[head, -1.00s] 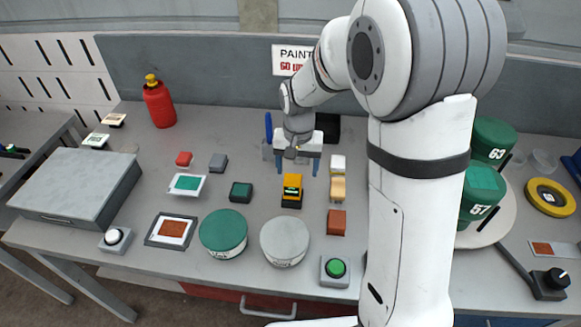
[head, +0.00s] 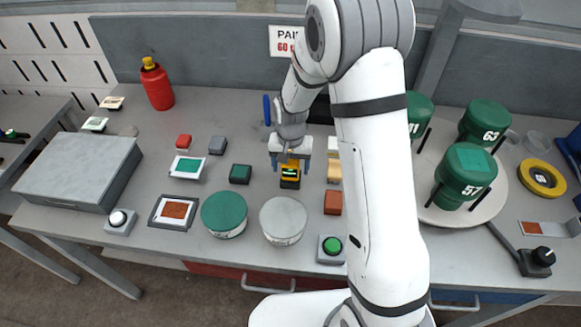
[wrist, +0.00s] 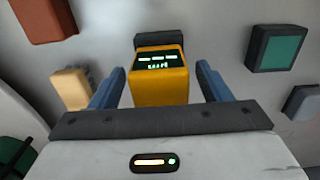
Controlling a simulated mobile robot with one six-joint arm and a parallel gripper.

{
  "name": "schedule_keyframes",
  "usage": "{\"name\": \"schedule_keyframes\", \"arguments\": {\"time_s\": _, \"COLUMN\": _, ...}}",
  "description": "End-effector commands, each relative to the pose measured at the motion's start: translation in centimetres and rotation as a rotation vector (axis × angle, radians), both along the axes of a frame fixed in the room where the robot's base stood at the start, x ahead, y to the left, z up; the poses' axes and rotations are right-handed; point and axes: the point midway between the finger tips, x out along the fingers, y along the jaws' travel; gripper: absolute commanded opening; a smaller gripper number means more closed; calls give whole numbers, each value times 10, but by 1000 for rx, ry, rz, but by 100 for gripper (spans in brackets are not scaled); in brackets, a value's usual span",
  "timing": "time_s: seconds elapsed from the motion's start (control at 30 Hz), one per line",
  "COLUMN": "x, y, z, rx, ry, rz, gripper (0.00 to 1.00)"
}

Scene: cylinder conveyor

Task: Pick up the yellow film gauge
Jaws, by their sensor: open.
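The yellow film gauge (head: 291,173) has a dark base and a small lit green display. It stands on the grey table behind the round grey-lidded tin. My gripper (head: 290,168) is open, right at the gauge and partly covering its top in the head view. In the wrist view the gauge (wrist: 159,75) sits between the two blue fingers of my gripper (wrist: 160,85), with a gap on each side. The fingers do not appear to touch it.
A tan block (head: 334,171) and a red-brown block (head: 333,202) stand close on the right. A dark green block (head: 240,174) is on the left. A green-lidded tin (head: 224,213) and a grey-lidded tin (head: 283,220) are in front.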

Motion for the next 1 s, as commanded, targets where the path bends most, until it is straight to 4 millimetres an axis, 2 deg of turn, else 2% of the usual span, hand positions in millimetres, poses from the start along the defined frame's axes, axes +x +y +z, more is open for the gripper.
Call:
{"name": "schedule_keyframes", "arguments": {"time_s": 0.1, "x": 0, "y": 0, "z": 0, "rx": 0, "ry": 0, "rz": 1, "gripper": 69}}
{"name": "schedule_keyframes", "arguments": {"time_s": 0.7, "x": 0, "y": 1, "z": 1, "rx": 0, "ry": -1, "rz": 3, "gripper": 20}}
{"name": "schedule_keyframes", "arguments": {"time_s": 1.0, "x": 1, "y": 1, "z": 6, "rx": 1, "ry": -4, "rz": 2, "gripper": 20}}
